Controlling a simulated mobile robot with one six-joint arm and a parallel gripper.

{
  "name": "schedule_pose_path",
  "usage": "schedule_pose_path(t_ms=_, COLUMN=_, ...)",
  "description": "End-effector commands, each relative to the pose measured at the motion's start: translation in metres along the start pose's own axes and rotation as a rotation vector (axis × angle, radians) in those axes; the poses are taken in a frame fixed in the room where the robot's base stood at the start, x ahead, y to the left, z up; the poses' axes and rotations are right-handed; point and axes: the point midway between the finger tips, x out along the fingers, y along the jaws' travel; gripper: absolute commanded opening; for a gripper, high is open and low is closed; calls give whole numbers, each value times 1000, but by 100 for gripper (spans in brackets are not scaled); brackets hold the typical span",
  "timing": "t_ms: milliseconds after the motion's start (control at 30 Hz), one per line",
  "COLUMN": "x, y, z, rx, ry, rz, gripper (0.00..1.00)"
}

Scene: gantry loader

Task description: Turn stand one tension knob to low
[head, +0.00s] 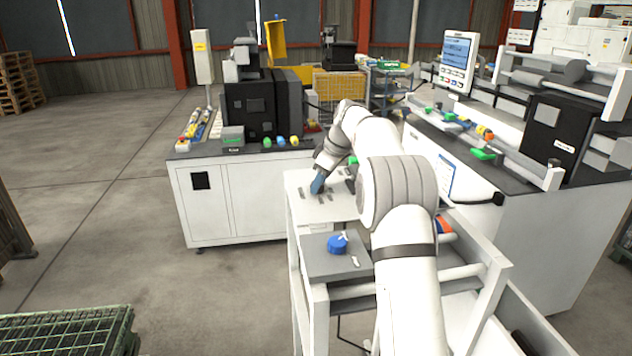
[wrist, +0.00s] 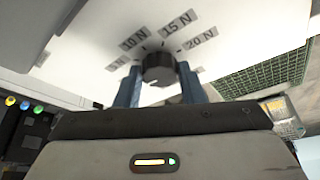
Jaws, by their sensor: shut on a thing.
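A dark round tension knob (wrist: 158,68) stands on a white panel (wrist: 90,75) in the wrist view. Labels around it read 5 N, 10 N, 15 N and 20 N, with another label partly hidden at the right finger. My gripper (wrist: 157,85) has its two blue fingers on either side of the knob and is shut on it. I cannot make out where the knob points. In the head view my gripper (head: 317,184) reaches down to the white panel top (head: 338,212), and its fingers hide the knob there.
A grey box (head: 325,263) with a blue knob (head: 338,244) stands nearer than the panel. A white cabinet (head: 225,205) with a black machine (head: 255,105) is behind left. A long bench (head: 545,220) is at right.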

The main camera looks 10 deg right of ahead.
Motion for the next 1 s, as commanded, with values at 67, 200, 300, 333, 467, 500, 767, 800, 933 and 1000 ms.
schedule_pose_path(t_ms=67, x=-1, y=0, z=-1, rx=-1, ry=3, rz=4, gripper=13)
schedule_pose_path(t_ms=200, x=-1, y=0, z=-1, rx=-1, ry=2, rz=3, gripper=45)
schedule_pose_path(t_ms=300, x=-1, y=0, z=-1, rx=0, ry=1, rz=2, gripper=53)
schedule_pose_path(t_ms=333, x=-1, y=0, z=-1, rx=0, ry=1, rz=2, gripper=55)
schedule_pose_path(t_ms=467, x=0, y=0, z=0, rx=0, ry=0, rz=1, gripper=57)
schedule_pose_path(t_ms=500, x=0, y=0, z=0, rx=0, ry=0, rz=1, gripper=57)
schedule_pose_path(t_ms=767, x=-15, y=1, z=0, rx=0, ry=2, rz=3, gripper=57)
schedule_pose_path(t_ms=800, x=-22, y=1, z=0, rx=0, ry=2, rz=5, gripper=57)
schedule_pose_path(t_ms=933, x=-46, y=1, z=0, rx=-1, ry=2, rz=5, gripper=57)
schedule_pose_path(t_ms=1000, x=-57, y=1, z=0, rx=0, ry=2, rz=5, gripper=57)
